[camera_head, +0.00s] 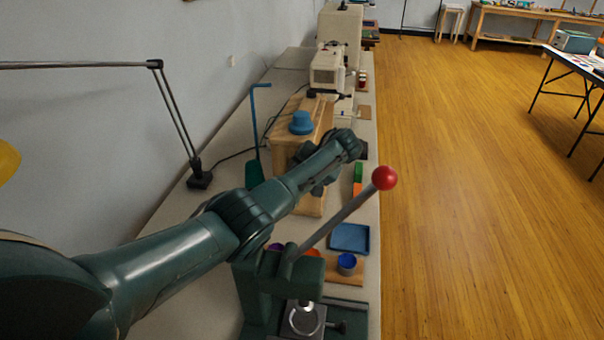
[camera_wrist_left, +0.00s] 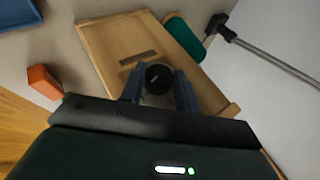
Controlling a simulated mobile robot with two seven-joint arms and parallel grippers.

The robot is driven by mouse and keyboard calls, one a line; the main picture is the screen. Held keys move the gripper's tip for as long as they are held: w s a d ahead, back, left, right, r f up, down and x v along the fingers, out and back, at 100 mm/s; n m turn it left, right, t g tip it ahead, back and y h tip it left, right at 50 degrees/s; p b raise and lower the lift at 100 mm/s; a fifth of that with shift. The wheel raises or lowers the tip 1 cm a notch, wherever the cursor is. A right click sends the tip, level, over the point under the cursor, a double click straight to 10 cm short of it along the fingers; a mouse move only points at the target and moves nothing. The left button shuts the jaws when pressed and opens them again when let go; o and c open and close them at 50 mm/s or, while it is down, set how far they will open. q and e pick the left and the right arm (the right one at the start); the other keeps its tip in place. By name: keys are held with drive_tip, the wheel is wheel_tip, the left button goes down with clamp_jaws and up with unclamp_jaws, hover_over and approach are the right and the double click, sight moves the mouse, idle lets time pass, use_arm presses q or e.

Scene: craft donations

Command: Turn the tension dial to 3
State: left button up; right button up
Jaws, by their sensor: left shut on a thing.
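The tension dial (camera_wrist_left: 159,76) is a small round black knob with a short pale mark on its face. It sits on the face of a light wooden box (camera_wrist_left: 105,42), below a dark narrow plate. My left gripper (camera_wrist_left: 160,84) has its two blue-grey fingers on either side of the dial, shut on it. No numbers can be read around the dial. In the head view the wooden box (camera_head: 287,150) stands on the bench with a blue knob on top. My left gripper (camera_head: 325,182) is at its near face there, and the dial is hidden. My right gripper is not in view.
A green press (camera_head: 255,290) with a red-balled lever (camera_head: 384,178) stands in front, close to my left arm. A blue tray (camera_head: 349,238), a blue cup (camera_head: 347,262) and an orange block (camera_wrist_left: 44,82) are nearby. A lamp (camera_head: 199,176) stands left. Sewing machines (camera_head: 327,70) stand behind.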

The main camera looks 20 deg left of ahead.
use_arm(q)
drive_tip(key=o, duration=1)
drive_tip(key=shift+c, duration=0.2)
drive_tip(key=v, duration=1.3)
